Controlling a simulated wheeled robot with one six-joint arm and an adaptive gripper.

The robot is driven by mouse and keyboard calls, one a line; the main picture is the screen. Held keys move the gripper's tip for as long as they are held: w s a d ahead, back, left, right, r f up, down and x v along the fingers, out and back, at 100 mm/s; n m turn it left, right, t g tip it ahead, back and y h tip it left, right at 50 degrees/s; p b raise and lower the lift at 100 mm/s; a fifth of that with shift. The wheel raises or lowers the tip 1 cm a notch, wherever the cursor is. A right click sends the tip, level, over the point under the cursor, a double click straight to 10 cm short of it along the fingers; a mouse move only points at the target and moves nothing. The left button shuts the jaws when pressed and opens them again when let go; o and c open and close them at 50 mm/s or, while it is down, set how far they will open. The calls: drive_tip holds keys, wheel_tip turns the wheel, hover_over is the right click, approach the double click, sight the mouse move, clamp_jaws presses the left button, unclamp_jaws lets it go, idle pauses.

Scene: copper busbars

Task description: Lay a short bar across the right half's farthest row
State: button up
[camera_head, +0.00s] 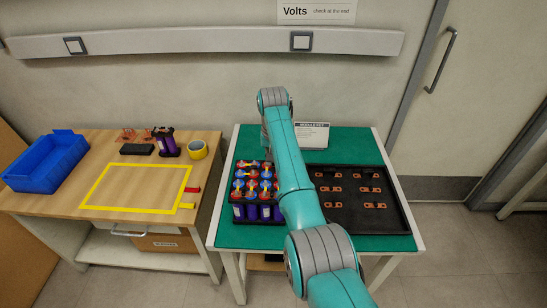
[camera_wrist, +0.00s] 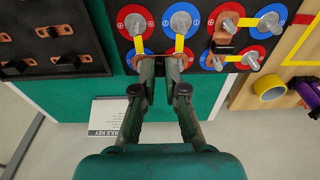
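The battery module (camera_head: 258,190) stands on the green table, partly hidden behind my arm in the head view. In the wrist view its farthest row is the lower one, and its right half is on the left. My gripper (camera_wrist: 160,68) is over that half's farthest row, its fingers closed on a short copper bar (camera_wrist: 185,60) lying crosswise at the tips. The fingers hide the bar's middle and part of the terminals. I cannot tell whether the bar touches them. In the head view my gripper is hidden.
A black tray (camera_head: 398,222) with several short copper bars (camera_head: 373,189) lies right of the module. The module key sign (camera_head: 312,134) stands behind. The left wooden table holds a blue bin (camera_head: 45,165), yellow tape roll (camera_head: 197,149) and a mostly clear yellow-outlined area (camera_head: 135,190).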

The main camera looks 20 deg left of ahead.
drive_tip(key=o, duration=0.4)
drive_tip(key=shift+f, duration=0.1)
drive_tip(key=shift+r, duration=3.05)
